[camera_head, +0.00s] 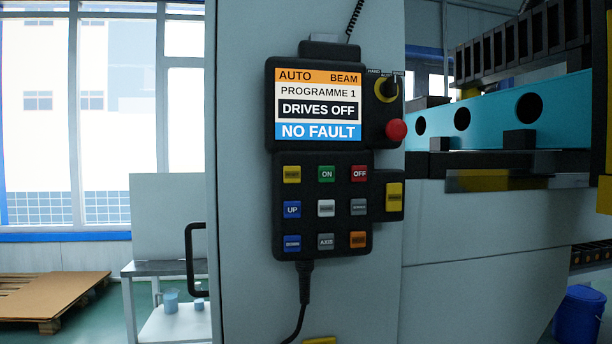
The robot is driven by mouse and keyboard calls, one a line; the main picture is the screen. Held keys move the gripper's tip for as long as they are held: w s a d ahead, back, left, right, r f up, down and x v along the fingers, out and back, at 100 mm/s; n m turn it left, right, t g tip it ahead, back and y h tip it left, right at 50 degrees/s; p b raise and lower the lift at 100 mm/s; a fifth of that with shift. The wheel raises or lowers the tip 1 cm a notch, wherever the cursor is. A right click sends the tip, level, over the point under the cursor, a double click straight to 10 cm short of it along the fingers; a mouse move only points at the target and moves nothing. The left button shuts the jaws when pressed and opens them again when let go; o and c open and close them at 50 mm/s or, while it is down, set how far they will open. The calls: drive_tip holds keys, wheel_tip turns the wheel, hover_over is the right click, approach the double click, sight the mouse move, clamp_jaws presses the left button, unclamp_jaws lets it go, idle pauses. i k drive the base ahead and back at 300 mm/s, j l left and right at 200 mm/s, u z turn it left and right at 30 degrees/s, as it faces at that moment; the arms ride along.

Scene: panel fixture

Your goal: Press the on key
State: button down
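The green ON key (326,174) is in the top row of the keypad on a black control pendant (317,157), in the head view. A yellow key (292,174) is to its left and the red OFF key (359,173) to its right. The pendant's screen (318,104) reads AUTO, BEAM, PROGRAMME 1, DRIVES OFF and NO FAULT. The pendant is mounted on a grey panel (240,120). My gripper is not in this view.
A black handle (194,260) sticks out left of the pendant. A cyan beam (500,110) is at right. A cable (302,300) hangs below.

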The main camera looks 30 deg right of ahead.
sight(326, 173)
drive_tip(key=i+j+z, duration=0.2)
drive_tip(key=z, duration=0.3)
drive_tip(key=i+j+z, duration=0.1)
drive_tip(key=j+z, duration=0.35)
drive_tip(key=i+j+z, duration=0.1)
drive_tip(key=j, duration=0.35)
drive_tip(key=i+j, duration=0.1)
drive_tip(key=j, duration=0.35)
drive_tip(key=i+j+z, duration=0.15)
drive_tip(key=j, duration=0.75)
drive_tip(key=i+z, duration=0.05)
